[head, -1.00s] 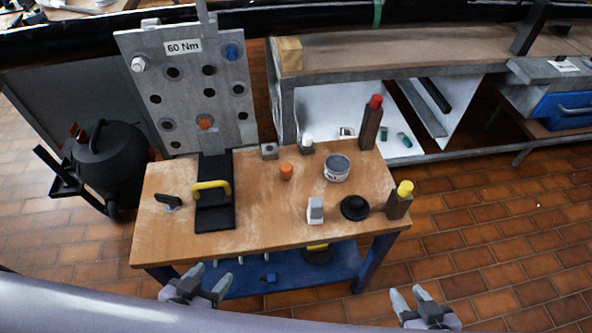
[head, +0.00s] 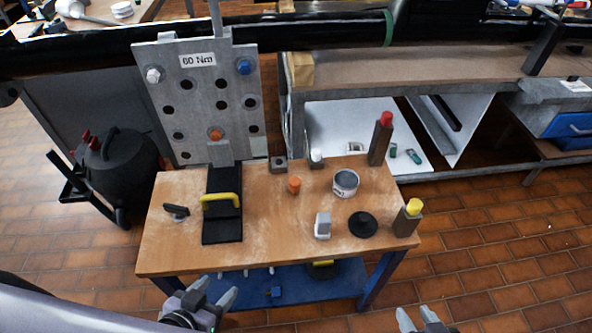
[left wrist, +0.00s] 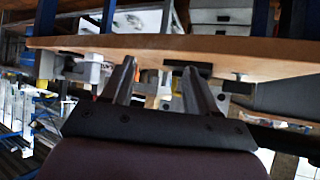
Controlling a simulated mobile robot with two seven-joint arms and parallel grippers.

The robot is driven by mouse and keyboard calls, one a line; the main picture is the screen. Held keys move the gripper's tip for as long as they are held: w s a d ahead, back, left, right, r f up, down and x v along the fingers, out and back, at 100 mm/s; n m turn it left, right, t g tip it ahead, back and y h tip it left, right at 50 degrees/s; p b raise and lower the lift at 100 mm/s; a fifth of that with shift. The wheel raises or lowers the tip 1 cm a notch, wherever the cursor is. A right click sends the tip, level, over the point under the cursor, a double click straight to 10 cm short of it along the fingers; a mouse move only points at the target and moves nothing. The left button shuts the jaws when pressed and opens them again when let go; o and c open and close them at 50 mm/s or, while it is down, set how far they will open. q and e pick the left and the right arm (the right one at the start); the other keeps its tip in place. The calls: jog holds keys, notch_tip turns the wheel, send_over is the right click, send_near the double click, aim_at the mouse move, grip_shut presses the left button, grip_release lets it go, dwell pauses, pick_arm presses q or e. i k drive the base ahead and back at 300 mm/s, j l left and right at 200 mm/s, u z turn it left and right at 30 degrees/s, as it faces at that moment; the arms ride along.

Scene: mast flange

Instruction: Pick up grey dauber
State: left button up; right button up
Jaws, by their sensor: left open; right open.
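A small grey-white upright block (head: 322,225) stands near the front right of the wooden workbench (head: 270,240); it looks most like the grey dauber, but I cannot be sure. My left gripper (head: 217,290) is open and empty in front of the bench's near edge, left of and below the block. In the left wrist view the open fingers (left wrist: 158,78) point toward the bench edge with nothing between them. My right gripper (head: 416,318) is open at the bottom of the head view, partly cut off, right of the bench.
Close to the block are a black round disc (head: 363,224), a grey tin (head: 345,183), an orange cylinder (head: 294,185) and a yellow-topped post (head: 407,217). A red-topped post (head: 380,140) is behind. A black stand with yellow handle (head: 221,203) and a drilled plate (head: 200,100) occupy the left.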

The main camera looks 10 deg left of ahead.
aim_at(323, 226)
jog(key=u, duration=0.9)
jog(key=l+u, duration=0.2)
jog(key=u, duration=0.15)
jog(key=l+u, duration=0.15)
jog(key=u, duration=0.2)
jog(key=k+l+u, duration=0.1)
jog(key=u, duration=0.25)
jog(key=k+l+u, duration=0.2)
jog(key=l+u, duration=0.15)
jog(key=k+l+u, duration=0.55)
jog(key=k+l, duration=0.4)
jog(key=l, duration=0.15)
jog(key=i, duration=0.15)
